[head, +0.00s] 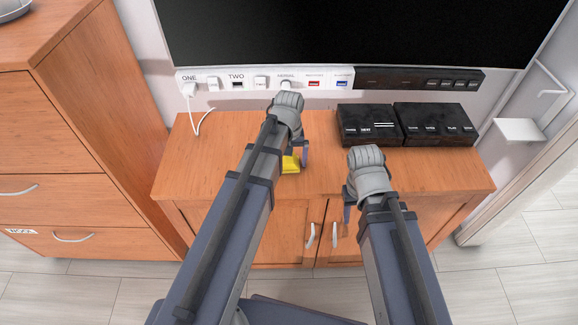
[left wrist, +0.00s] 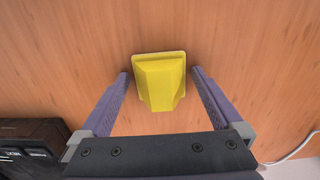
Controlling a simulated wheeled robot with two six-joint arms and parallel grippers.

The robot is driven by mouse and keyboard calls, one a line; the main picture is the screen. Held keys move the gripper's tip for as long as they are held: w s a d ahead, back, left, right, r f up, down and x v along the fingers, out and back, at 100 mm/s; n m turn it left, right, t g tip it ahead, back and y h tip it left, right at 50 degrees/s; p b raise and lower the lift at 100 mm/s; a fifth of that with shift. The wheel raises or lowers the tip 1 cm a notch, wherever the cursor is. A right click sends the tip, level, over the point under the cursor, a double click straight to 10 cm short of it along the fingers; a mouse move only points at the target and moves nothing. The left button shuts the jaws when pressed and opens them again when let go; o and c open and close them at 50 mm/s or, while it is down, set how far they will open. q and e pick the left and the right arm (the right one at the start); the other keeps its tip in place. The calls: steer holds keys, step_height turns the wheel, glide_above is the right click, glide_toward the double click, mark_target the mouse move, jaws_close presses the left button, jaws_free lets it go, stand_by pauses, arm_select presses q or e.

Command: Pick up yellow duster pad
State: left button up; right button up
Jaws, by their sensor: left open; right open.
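The yellow duster pad (head: 291,164) lies on the wooden cabinet top, partly hidden behind my left gripper in the head view. In the left wrist view the pad (left wrist: 160,80) shows whole, with a raised block on a flat square base. My left gripper (left wrist: 160,75) is open above it, with one finger on each side of the pad and a gap to each. In the head view the left gripper (head: 293,160) hides part of the pad. My right gripper (head: 348,205) is over the front right part of the cabinet, apart from the pad.
Two black boxes (head: 369,125) (head: 435,124) stand at the back right of the cabinet top (head: 215,165). A white strip with sockets and switches (head: 212,82) runs along the wall below a black screen (head: 350,30). A white cable (head: 197,120) hangs at the left. A wooden drawer unit (head: 60,140) stands left.

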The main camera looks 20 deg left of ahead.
mark_target(289, 158)
arm_select(q)
steer(key=shift+r, duration=0.1)
steer(key=c, duration=1.2)
steer(key=shift+r, duration=0.1)
step_height(289, 158, up, 10)
steer(key=p, duration=1)
steer(key=o, duration=0.8)
steer(key=shift+c, duration=0.2)
steer(key=c, duration=0.6)
